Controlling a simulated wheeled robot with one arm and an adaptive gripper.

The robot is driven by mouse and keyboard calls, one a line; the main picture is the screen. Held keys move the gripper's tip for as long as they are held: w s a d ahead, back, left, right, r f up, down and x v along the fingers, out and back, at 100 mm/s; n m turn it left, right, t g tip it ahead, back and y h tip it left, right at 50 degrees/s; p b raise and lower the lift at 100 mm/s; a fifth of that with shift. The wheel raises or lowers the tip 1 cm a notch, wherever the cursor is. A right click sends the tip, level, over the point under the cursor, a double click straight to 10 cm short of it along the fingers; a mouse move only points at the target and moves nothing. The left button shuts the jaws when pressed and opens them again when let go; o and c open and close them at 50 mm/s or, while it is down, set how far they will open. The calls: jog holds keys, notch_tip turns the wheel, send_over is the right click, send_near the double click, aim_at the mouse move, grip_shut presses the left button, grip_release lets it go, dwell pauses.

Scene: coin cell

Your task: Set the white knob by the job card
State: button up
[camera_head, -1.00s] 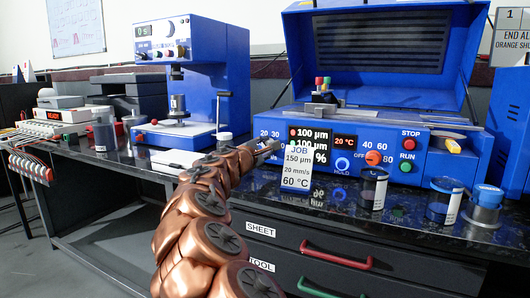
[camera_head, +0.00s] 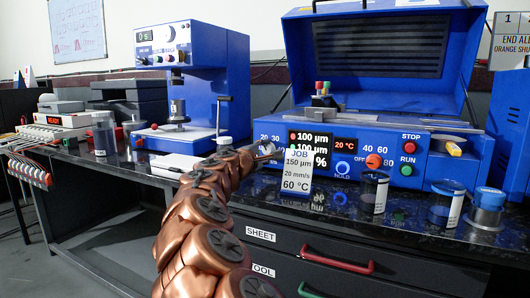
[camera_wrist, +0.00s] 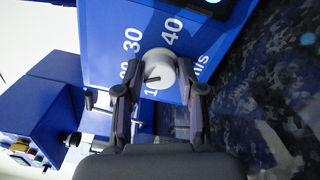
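The white knob (camera_wrist: 160,66) is on the blue front panel, with 10, 20, 30 and 40 printed around it; a dark mark on its face points toward the low numbers. My gripper (camera_wrist: 160,72) has its two fingers on either side of the knob, with narrow gaps seeming to show; contact is unclear. In the head view my gripper (camera_head: 262,152) is at the panel's left and mostly covers the knob. The job card (camera_head: 297,172) stands in front of the panel and reads 150 µm, 20 mm/s, 60 °C.
The coater's panel also has a display (camera_head: 311,148), an orange knob (camera_head: 374,161), a lit HOLD button (camera_head: 342,169), a red STOP button (camera_head: 410,136) and a green RUN button (camera_head: 406,170). Several jars stand at the front right, including one (camera_head: 373,191) near the orange knob. A blue press (camera_head: 222,75) stands left.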

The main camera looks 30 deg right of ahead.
jog(key=o, duration=0.3)
jog(key=shift+a, duration=0.15)
jog(key=v, duration=1.1)
jog(key=shift+s+a, duration=0.25)
jog(key=shift+a, duration=0.1)
jog(key=s+d+r+m+g+y+p, duration=0.25)
jog(key=s+r+m+p, duration=0.2)
jog(key=s+p, duration=0.55)
jog(key=s+d+r+m+g+y+p, duration=0.2)
jog(key=s+r+m+g+p, duration=0.25)
jog(key=s+p, duration=0.55)
jog(key=s+a+r+g+y+p, duration=0.2)
jog(key=s+a+y+p, duration=0.3)
jog(key=s+a+p, duration=0.6)
jog(key=s+a+r+m+g+y+p, duration=0.1)
jog(key=s+a+r+g+y+p, duration=0.1)
jog(key=s+a+y+p, duration=0.4)
jog(key=s+a+p, duration=0.4)
jog(key=a+p, duration=0.1)
jog(key=p, duration=0.1)
jog(key=shift+s+a+r+p, duration=0.2)
jog(key=shift+s+r+p, duration=0.1)
jog(key=shift+s+p, duration=0.1)
